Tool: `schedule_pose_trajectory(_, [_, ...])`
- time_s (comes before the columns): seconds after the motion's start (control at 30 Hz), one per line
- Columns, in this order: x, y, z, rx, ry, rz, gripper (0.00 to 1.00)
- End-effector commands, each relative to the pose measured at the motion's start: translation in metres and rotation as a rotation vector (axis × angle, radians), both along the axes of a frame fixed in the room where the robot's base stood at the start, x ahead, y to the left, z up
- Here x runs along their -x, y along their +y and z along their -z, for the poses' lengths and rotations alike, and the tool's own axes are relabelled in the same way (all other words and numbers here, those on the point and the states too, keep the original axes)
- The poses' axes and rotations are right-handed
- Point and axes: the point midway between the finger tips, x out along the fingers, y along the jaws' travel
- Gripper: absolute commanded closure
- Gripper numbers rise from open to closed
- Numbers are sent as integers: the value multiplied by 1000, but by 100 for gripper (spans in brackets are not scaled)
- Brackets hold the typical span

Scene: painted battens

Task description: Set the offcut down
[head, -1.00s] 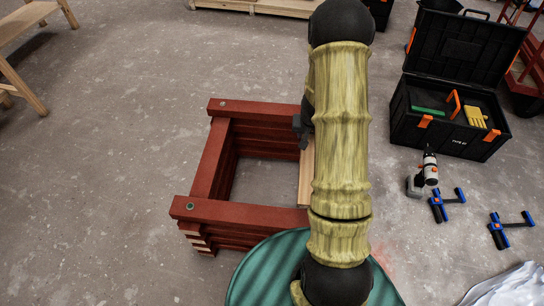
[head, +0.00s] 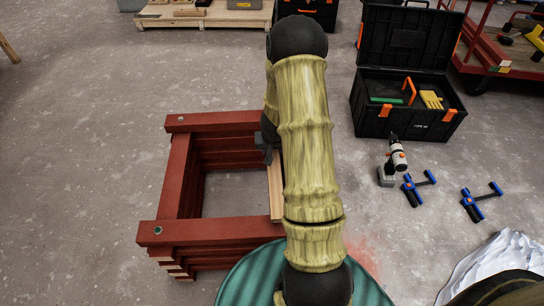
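A pale, bare-wood piece (head: 276,188), which looks like the offcut, lies lengthwise along the right side of a square stack of red-painted battens (head: 168,233). My arm covers its right edge, so I cannot tell whether it rests on the stack or hangs above it. My gripper (head: 264,150) is at the far end of the pale piece, near the stack's back right corner. Its fingers are dark, small and mostly hidden behind my arm. I cannot tell whether they grip the piece.
An open black toolbox (head: 408,105) stands at the right, with a cordless drill (head: 393,160) and two blue clamps (head: 418,187) in front. A red cart (head: 490,65) is at the far right, a wooden pallet (head: 200,18) at the back. Floor left of the stack is clear.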

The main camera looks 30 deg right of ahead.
Motion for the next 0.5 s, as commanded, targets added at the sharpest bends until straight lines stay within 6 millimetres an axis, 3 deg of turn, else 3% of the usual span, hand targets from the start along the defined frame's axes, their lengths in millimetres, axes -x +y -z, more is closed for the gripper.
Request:
schedule_pose_trajectory(0.27, [0,0,35,-1,0,2,92])
schedule_pose_trajectory(0.5, [0,0,36,0,0,0,92])
